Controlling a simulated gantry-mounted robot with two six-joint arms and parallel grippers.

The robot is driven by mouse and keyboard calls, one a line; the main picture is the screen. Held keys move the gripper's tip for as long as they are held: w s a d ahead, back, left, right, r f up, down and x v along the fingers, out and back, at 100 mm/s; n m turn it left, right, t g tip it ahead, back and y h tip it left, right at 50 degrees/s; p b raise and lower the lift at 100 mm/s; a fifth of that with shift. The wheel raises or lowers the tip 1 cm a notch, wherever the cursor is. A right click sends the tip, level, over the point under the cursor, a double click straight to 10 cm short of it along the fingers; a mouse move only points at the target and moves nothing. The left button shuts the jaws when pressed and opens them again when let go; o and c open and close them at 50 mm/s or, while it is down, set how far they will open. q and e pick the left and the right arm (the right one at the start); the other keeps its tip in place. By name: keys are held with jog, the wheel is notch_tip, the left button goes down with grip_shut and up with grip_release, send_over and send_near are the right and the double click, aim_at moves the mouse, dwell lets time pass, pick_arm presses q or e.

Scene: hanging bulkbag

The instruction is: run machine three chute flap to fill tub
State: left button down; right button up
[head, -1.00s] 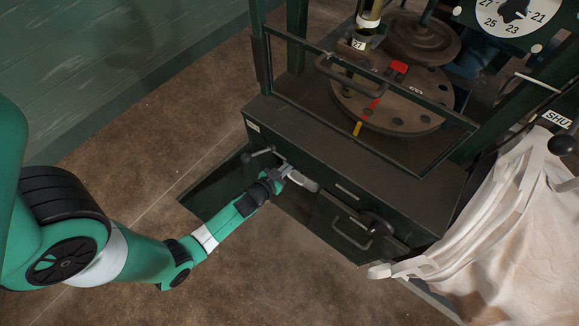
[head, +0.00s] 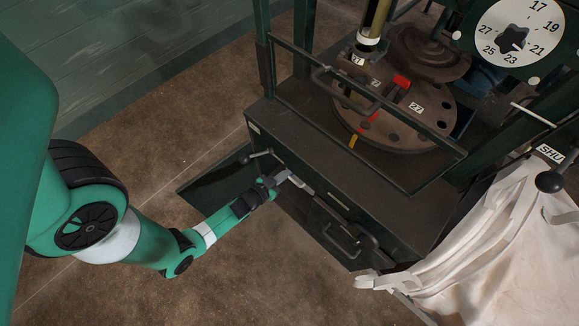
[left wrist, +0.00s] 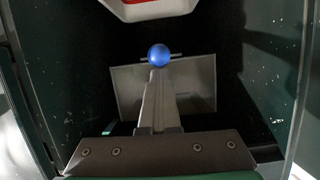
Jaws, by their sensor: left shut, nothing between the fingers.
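My left gripper (head: 290,179) is shut and empty at the front opening of a dark green machine cabinet (head: 380,213). In the left wrist view its closed grey fingers (left wrist: 160,103) point into a dark recess. A blue ball knob (left wrist: 158,55) shows just past the fingertips; I cannot tell whether they touch. Behind the fingers is a flat grey plate (left wrist: 126,88), perhaps the chute flap. A white and red part (left wrist: 150,8) hangs at the top edge, cut off; I cannot tell what it is. No tub is clearly visible. My right gripper is not in view.
A black-knobbed lever (head: 257,155) sits left of the opening, and a drawer-like front with a handle (head: 342,238) to its right. A holed disc (head: 428,120) is on top, with a numbered dial (head: 518,28) above. A pale bulk bag (head: 510,260) fills the right.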

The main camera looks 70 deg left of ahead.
pick_arm(q)
jog(key=p+v, duration=0.7)
jog(key=v, duration=0.4)
jog(key=shift+s+d+r, duration=0.15)
jog(key=shift+r, duration=0.25)
